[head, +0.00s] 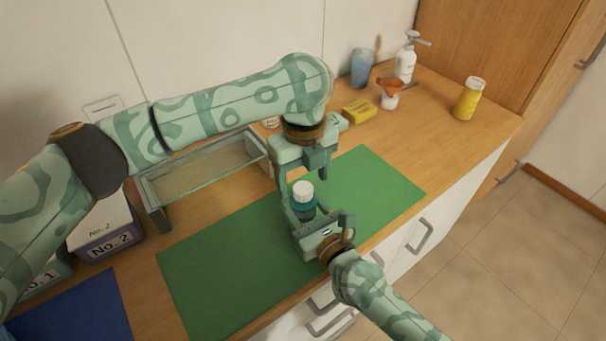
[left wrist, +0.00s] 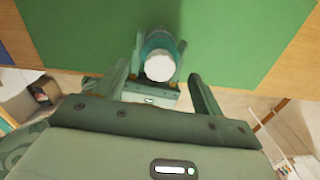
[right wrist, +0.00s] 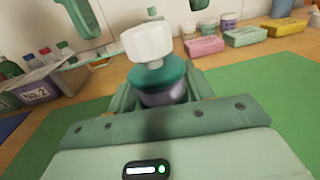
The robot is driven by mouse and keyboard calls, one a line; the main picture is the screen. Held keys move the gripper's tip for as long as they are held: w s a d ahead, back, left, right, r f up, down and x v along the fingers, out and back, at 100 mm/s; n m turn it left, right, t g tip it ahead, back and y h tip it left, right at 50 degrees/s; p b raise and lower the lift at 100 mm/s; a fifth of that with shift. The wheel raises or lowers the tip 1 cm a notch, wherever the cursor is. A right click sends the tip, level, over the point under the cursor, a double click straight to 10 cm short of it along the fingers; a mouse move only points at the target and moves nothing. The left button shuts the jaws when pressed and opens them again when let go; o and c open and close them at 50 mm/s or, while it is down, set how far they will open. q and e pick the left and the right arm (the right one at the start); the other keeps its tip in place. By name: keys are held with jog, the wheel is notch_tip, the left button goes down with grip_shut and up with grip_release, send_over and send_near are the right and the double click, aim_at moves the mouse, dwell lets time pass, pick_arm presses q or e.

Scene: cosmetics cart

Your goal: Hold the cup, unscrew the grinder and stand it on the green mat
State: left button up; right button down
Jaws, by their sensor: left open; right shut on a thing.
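The white-topped grinder (head: 303,189) stands upright over the teal cup (head: 304,208), above the green mat (head: 210,270). In the right wrist view a white cap (right wrist: 147,42) sits on a narrow neck over a teal collar and a dark purplish body. My right gripper (head: 316,219) is shut around the cup's body from the front; its fingers hide part of it. My left gripper (head: 301,171) is open and points down above the grinder. In the left wrist view the white top (left wrist: 160,67) shows between its spread fingers, not clasped.
A glass-sided tray (head: 205,175) stands behind the mat, with the No. 2 box (head: 108,238) to its left. A blue mat (head: 75,310) lies front left. A yellow bottle (head: 468,100), white pump bottle (head: 406,62) and blue tumbler (head: 361,67) stand back right. The mat's right part is clear.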

aim_at(302, 202)
pick_arm(q)
jog(key=m, duration=1.6)
jog(key=shift+f+m, duration=0.2)
jog(key=shift+m, duration=0.1)
notch_tip(302, 202, down, 8)
jog(key=shift+r, duration=0.15)
jog(key=c, duration=1)
jog(key=n, duration=0.3)
jog(key=shift+a, duration=0.1)
